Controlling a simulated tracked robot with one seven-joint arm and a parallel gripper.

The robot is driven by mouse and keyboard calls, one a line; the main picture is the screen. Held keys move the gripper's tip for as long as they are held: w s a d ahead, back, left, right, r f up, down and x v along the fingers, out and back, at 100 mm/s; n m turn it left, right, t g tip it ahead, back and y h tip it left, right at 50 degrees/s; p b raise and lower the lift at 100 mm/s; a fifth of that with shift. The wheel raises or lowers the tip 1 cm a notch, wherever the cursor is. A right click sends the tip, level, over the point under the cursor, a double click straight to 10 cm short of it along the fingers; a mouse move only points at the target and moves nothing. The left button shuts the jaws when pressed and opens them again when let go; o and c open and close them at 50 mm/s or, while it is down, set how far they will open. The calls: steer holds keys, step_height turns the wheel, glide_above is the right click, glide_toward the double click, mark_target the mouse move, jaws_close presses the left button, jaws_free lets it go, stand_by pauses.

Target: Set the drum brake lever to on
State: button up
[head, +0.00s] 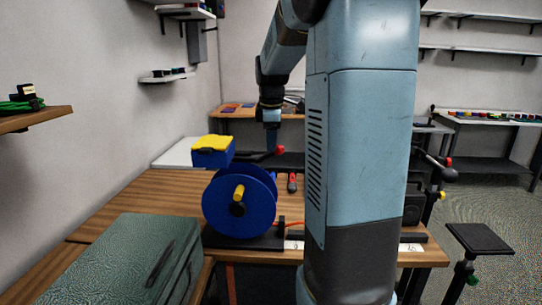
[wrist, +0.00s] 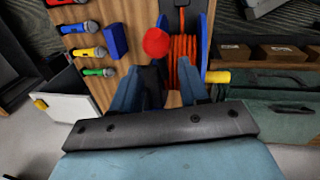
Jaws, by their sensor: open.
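The cable drum has a blue flange (head: 239,205) and a yellow crank handle. In the wrist view its orange cable (wrist: 185,60) is wound between blue flanges. The brake lever's red ball knob (wrist: 156,42) shows just beyond my fingertips, beside the drum; a red knob (head: 281,150) also shows behind the drum in the head view. The lever's shaft is mostly hidden, and I cannot tell its setting. My gripper (wrist: 162,88) is open, one finger on each side of a gap with nothing visibly held. In the head view my gripper (head: 271,138) is behind the drum, close to the knob.
A blue box with a yellow top (head: 212,145) stands behind the drum's left. Several coloured-handled tools (wrist: 90,53) lie on the wooden bench (head: 130,200). A green case (head: 120,255) is at front left. My arm hides the bench's right part.

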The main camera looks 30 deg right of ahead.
mark_target(271, 154)
steer(key=f, duration=0.3)
steer(key=w+f, duration=0.1)
steer(key=f, duration=0.1)
steer(key=shift+d+f, duration=0.25)
steer(key=shift+f, duration=0.05)
steer(key=shift+c, duration=0.4)
jaws_close()
